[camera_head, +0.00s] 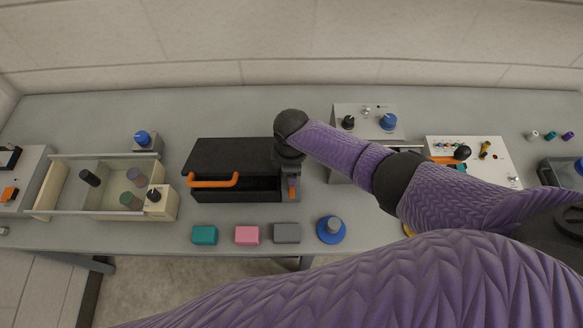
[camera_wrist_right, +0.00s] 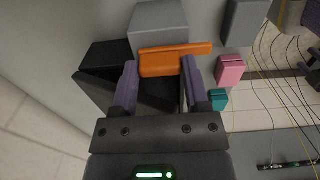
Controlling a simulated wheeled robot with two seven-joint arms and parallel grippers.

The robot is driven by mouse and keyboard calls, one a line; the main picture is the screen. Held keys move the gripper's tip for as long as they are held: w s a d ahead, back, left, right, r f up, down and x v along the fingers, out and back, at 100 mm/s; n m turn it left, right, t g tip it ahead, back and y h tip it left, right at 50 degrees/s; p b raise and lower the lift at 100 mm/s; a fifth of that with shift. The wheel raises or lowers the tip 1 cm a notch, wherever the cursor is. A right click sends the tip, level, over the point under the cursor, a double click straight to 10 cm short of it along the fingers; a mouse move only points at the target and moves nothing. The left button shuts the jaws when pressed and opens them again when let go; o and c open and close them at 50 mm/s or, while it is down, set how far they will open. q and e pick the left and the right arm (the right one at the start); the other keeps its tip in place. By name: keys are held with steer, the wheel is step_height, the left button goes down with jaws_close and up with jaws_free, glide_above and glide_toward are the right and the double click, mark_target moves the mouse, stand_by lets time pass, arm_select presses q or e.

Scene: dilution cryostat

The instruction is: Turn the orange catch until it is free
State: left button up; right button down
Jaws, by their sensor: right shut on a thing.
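The orange catch (camera_head: 292,187) is at the right end of a black box (camera_head: 232,157) on the bench. In the right wrist view the catch (camera_wrist_right: 174,60) is a flat orange bar lying between the two purple fingers of my right gripper (camera_wrist_right: 158,80). The gripper is shut on it, and the bar reaches past the fingers to the right. A grey block (camera_wrist_right: 158,20) is beside the catch. In the head view my right wrist covers part of the box's right end. My left gripper is not in view.
An orange handle (camera_head: 214,181) is on the front of the box. Teal (camera_head: 204,235), pink (camera_head: 247,235) and grey (camera_head: 287,233) blocks and a blue round piece (camera_head: 331,230) lie in front. A glass-sided tray (camera_head: 58,186) stands left.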

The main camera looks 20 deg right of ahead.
steer(key=shift+c, duration=1)
jaws_free()
steer(key=shift+o, duration=0.6)
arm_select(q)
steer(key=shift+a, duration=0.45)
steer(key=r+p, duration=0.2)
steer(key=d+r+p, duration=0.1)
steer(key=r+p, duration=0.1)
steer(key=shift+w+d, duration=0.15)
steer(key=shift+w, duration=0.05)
arm_select(e)
step_height(320, 180, up, 10)
